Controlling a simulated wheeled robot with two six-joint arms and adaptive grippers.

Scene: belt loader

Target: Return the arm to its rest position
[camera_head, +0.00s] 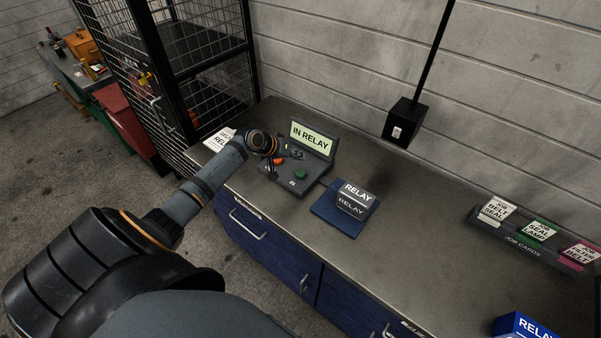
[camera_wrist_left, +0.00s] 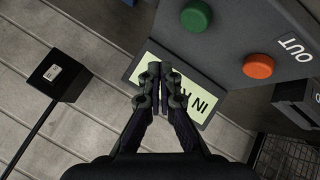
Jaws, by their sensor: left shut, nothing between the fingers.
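My left arm reaches in from the lower left of the head view. Its gripper (camera_head: 284,150) is over the left part of a dark console (camera_head: 312,182), close to its lit screen reading "IN RELAY" (camera_head: 311,136). The console has an orange button (camera_head: 278,160) and a green button (camera_head: 300,174). In the left wrist view the left gripper's fingers (camera_wrist_left: 165,75) are shut together and empty, in front of the screen (camera_wrist_left: 207,104). The green button (camera_wrist_left: 196,16) and orange button (camera_wrist_left: 258,66) show beyond the fingertips. My right gripper is in neither view.
A grey box marked RELAY (camera_head: 355,197) sits on a blue mat (camera_head: 336,216) right of the console. A job card rack (camera_head: 522,246) and blue RELAY box (camera_head: 522,326) are further right. A wire cage (camera_head: 205,75) stands behind left. Bench top between is clear.

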